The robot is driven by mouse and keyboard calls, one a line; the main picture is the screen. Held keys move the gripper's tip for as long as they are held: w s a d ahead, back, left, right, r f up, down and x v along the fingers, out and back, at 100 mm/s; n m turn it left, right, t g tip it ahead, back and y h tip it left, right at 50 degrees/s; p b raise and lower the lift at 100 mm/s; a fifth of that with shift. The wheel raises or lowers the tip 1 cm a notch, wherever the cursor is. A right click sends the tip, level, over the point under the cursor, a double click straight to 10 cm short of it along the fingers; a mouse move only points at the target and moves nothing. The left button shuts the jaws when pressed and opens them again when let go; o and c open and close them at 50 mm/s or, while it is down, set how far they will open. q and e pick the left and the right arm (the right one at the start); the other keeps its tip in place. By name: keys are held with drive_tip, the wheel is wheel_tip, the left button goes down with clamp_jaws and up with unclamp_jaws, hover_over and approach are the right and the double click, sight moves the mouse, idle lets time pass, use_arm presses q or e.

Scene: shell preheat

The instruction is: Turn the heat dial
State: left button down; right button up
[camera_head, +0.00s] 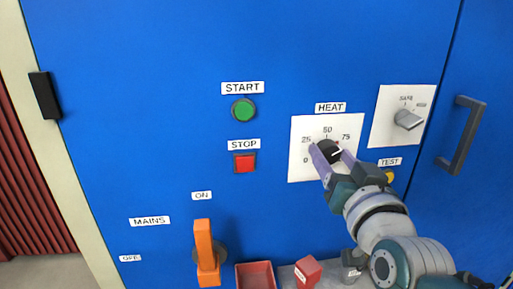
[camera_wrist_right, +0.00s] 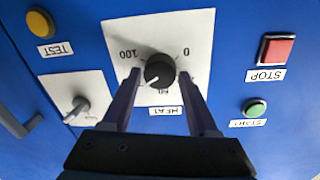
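The black heat dial (camera_head: 328,148) sits on a white scale plate (camera_head: 299,135) under the HEAT label, with figures from 0 up. In the right wrist view, where the panel appears upside down, the round dial (camera_wrist_right: 160,68) has a white pointer mark towards the lower left, on the side between 50 and 100. My right gripper (camera_head: 333,160) is at the dial, one finger on each side. In the wrist view the gripper (camera_wrist_right: 160,80) is open, with small gaps between fingers and dial. The fingers hide part of the scale. My left gripper is not in view.
The green START button (camera_head: 243,110) and red STOP button (camera_head: 244,162) are left of the dial. A grey selector knob (camera_head: 408,119) and yellow TEST button (camera_head: 389,178) are right. An orange MAINS lever (camera_head: 206,255), red tray (camera_head: 256,275) and red block (camera_head: 308,272) are below.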

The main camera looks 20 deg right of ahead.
drive_tip(key=shift+o, duration=1.4)
drive_tip(key=shift+s+a+r+p, duration=0.1)
drive_tip(key=shift+s+a+p, duration=0.05)
drive_tip(key=shift+s+p, duration=0.25)
drive_tip(key=p+v, duration=0.4)
drive_tip(key=v, duration=0.5)
